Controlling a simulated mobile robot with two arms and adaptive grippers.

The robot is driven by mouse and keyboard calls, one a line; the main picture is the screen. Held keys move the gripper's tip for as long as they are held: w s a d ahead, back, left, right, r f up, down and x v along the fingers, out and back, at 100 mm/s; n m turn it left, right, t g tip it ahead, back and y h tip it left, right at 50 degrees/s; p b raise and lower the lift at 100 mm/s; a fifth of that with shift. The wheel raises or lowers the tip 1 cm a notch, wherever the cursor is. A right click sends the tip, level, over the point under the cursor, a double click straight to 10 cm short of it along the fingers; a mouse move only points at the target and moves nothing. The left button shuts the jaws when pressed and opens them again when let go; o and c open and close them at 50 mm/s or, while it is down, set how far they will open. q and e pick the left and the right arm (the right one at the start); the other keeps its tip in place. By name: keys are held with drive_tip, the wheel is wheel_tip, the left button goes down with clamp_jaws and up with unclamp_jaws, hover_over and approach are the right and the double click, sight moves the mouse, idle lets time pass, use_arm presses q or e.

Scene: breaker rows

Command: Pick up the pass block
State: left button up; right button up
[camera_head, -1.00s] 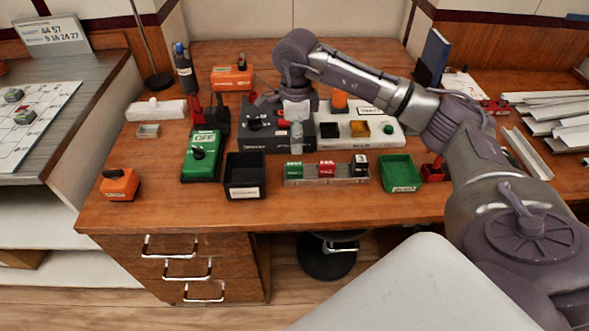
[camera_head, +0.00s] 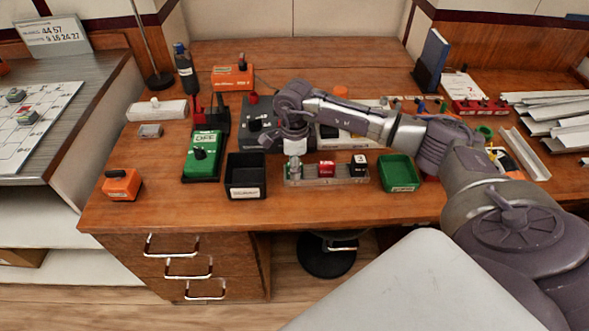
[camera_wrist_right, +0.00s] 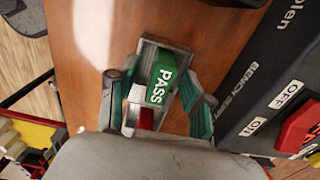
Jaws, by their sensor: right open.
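The green pass block (camera_wrist_right: 162,82), with PASS in white letters, sits at one end of a metal rack (camera_wrist_right: 148,50) in the right wrist view. My right gripper (camera_wrist_right: 160,90) is open, with one finger on each side of the rack near the block; contact cannot be told. In the head view my right gripper (camera_head: 294,168) is over the left end of the rack (camera_head: 310,182) and mostly covers the pass block. A red block (camera_head: 327,169) and a black block (camera_head: 358,165) stand farther right in the rack. My left gripper is not in view.
A black bin (camera_head: 246,177) stands just left of the rack and a green bin (camera_head: 398,172) just right. A dark bench device (camera_head: 256,125) lies behind. A green OFF meter (camera_head: 203,155) is farther left. The desk's front strip is clear.

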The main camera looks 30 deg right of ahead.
clamp_jaws()
drive_tip(key=shift+r, duration=0.1)
